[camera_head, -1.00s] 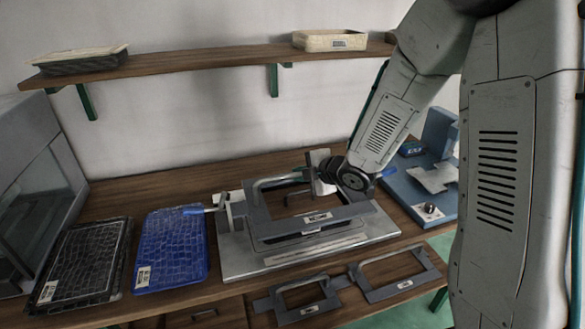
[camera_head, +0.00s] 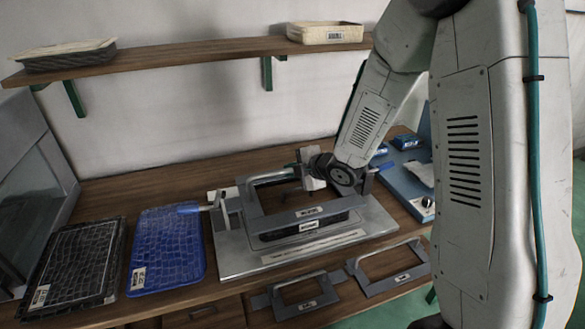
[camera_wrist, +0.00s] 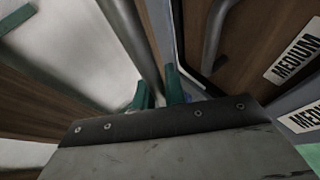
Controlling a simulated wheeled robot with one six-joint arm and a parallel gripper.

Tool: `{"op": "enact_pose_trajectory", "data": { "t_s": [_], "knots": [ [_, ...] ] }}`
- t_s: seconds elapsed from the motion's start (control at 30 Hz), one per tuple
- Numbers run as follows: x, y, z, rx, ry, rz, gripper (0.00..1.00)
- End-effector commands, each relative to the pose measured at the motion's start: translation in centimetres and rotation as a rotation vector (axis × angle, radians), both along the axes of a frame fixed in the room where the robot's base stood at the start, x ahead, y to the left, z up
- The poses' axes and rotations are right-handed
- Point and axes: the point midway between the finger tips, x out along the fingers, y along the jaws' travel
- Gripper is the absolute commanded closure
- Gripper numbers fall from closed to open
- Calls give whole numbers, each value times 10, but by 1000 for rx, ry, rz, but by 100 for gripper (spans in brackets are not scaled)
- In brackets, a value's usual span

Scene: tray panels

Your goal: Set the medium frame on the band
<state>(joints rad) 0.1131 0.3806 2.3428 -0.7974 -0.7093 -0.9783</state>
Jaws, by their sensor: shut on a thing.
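The medium frame (camera_head: 277,222) is a grey flat rectangle with a raised bar handle and a white label. In the head view it is over the metal press plate (camera_head: 235,262), near the centre of the table. A dark band (camera_head: 345,219) with its own white label shows just below the frame's front edge. I cannot tell whether frame and band touch. My gripper is shut on the frame's handle; its green fingertips (camera_wrist: 158,92) straddle the grey bar in the wrist view. The arm partly hides the frame's right rear corner. The wrist view shows labels reading MEDIUM.
Two other grey frames (camera_head: 300,311) (camera_head: 388,285) lie along the table's front edge. A blue panel (camera_head: 168,245) and a black panel (camera_head: 75,262) lie left of the plate. A blue-handled clamp (camera_head: 222,210) stands at the plate's left side. A blue device (camera_head: 405,180) is at right.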

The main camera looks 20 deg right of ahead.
Motion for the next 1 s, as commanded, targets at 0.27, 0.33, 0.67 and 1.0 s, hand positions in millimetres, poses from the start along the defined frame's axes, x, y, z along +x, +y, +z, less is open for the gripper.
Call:
{"op": "enact_pose_trajectory", "data": {
  "t_s": [0.27,0.33,0.67,1.0],
  "knots": [
    [0,-1,-2,0,-1,-1,66],
    [0,-1,-2,0,-1,-1,66],
    [1,-1,6,1,-4,-2,66],
    [-48,-26,44,-1,-6,-4,66]
  ]
}}
